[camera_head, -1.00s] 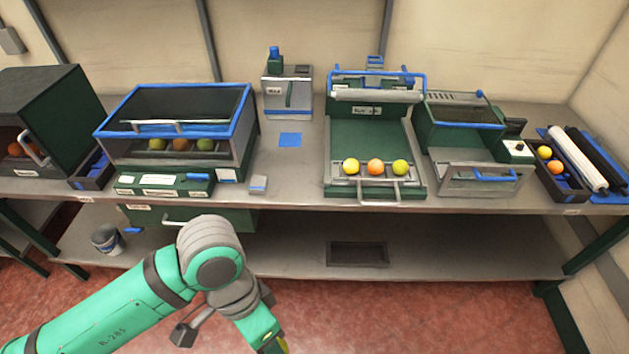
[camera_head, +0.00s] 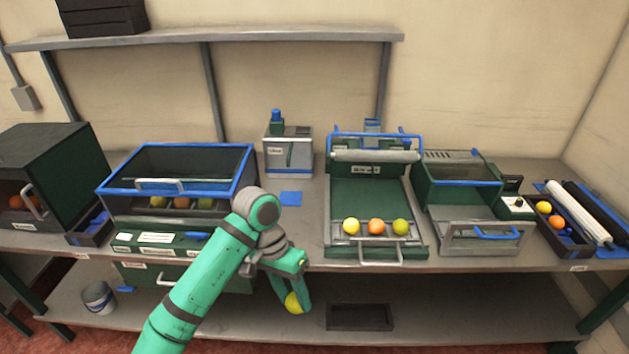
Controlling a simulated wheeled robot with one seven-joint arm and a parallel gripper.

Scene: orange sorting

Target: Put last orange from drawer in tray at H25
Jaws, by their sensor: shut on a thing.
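My gripper (camera_head: 295,296) is shut on a yellow round fruit (camera_head: 293,305), in front of the bench's lower level. The fruit is partly covered by a finger. A dark shallow tray (camera_head: 332,318) lies on the lower shelf, right of the gripper, and looks empty. A green drawer (camera_head: 134,271) with a pale handle hangs under the bench at left, partly behind my arm; its inside does not show. Three fruits, yellow (camera_head: 351,227), orange (camera_head: 376,227) and yellow-green (camera_head: 400,227), sit in a row on the green press device. No label reads clearly as H25.
A blue-framed glass case (camera_head: 250,160) with several fruits stands left on the bench. A dark box (camera_head: 569,244) at right holds a yellow and an orange fruit. A grey bucket (camera_head: 98,299) stands on the lower shelf at left. The bench edge (camera_head: 480,267) overhangs the shelf.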

